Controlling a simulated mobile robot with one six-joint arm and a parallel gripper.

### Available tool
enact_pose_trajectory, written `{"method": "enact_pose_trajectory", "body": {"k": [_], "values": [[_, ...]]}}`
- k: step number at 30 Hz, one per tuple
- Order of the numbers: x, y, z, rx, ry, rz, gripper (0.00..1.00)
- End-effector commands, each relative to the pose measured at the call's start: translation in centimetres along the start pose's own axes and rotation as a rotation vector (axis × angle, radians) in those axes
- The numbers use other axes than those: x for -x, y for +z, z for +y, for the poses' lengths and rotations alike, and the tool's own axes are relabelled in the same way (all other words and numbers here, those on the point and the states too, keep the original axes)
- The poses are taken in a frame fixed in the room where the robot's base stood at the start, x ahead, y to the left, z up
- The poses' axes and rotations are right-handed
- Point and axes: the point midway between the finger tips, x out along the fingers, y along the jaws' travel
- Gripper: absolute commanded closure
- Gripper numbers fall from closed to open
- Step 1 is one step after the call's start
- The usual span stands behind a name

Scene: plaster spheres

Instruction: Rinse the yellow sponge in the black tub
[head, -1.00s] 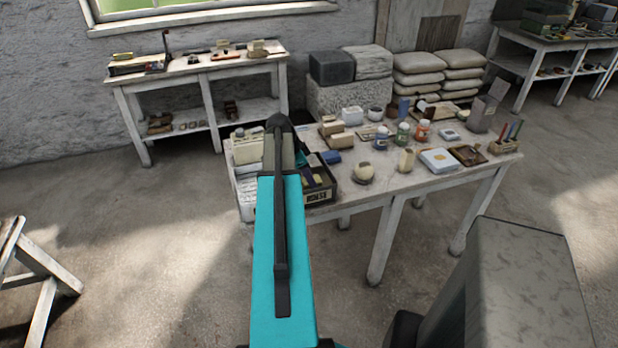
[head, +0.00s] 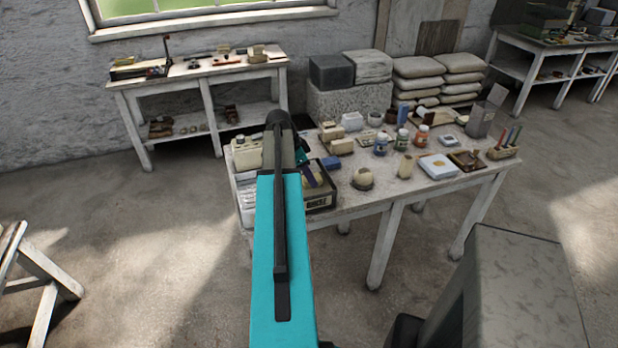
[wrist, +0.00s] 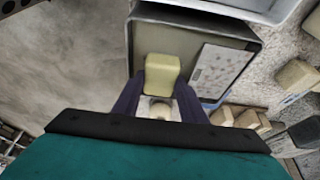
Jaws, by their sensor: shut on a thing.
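The black tub (head: 333,192) stands at the near left part of the white table, with a pale lettered label on its front; its rim also shows in the wrist view (wrist: 255,50). My gripper (wrist: 162,78) is over the tub, its two dark purple fingers on either side of the pale yellow sponge (wrist: 162,66). The gripper is shut on the sponge. I cannot tell how deep the sponge is in the tub. In the head view my arm hides the tub's left part, and the fingers (head: 311,175) show just right of it.
A whitish speckled panel (wrist: 214,70) lies at one side inside the tub. A cream canister (head: 246,153) stands behind, left of my arm. Wooden blocks (head: 335,140), a blue block (head: 331,163) and a round plaster piece (head: 362,178) are close on the right. Paint jars stand farther right.

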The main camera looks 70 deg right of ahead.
Motion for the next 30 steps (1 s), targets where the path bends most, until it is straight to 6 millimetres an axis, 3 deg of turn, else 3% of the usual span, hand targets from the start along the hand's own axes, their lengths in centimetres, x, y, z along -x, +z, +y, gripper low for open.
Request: {"method": "enact_pose_trajectory", "body": {"k": [15,30], "values": [[2.6,-1.1,0.0,0.000,0.000,0.000,0.80],[2.8,-0.9,-0.1,0.005,-0.003,0.000,0.80]]}}
